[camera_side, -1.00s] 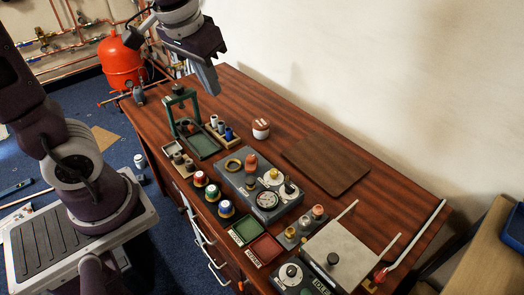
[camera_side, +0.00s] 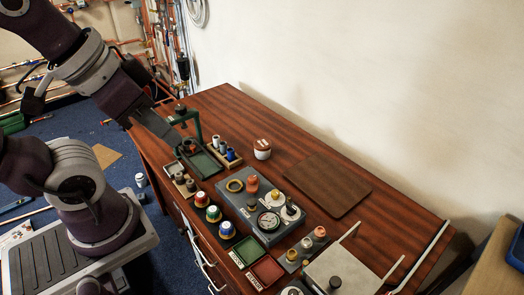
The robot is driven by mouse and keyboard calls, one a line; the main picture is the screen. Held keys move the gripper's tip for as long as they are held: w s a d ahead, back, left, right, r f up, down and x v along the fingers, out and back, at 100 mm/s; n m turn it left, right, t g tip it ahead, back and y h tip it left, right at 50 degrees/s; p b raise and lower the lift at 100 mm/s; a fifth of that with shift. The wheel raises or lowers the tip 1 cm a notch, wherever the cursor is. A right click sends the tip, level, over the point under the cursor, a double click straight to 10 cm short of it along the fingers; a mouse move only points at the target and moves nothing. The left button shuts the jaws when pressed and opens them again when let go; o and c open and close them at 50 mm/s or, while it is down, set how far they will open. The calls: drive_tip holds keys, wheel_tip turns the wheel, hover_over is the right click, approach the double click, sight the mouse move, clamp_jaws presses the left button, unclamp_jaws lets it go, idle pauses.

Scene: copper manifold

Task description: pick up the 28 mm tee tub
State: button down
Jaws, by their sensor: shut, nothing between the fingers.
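Three small tubs stand in a row along the front edge of the bench: one with a red top (camera_side: 201,199), one with a green top (camera_side: 214,213) and one with a blue top (camera_side: 227,230). A white tub with a brown lid (camera_side: 262,149) stands alone further back. No size marking is readable, so I cannot tell which is the 28 mm tee tub. My gripper (camera_side: 176,139) is shut and empty, tilted down beside the green stand, apart from all these tubs.
The green press stand (camera_side: 197,125) is close to my gripper. A grey gauge panel (camera_side: 262,212), green tray (camera_side: 246,251), red tray (camera_side: 267,271) and racks of small cylinders (camera_side: 226,152) crowd the front. A brown board (camera_side: 318,184) lies flat behind. The back left of the bench is clear.

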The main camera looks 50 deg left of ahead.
drive_tip(key=shift+c, duration=1.2)
unclamp_jaws()
drive_tip(key=shift+w, duration=0.1)
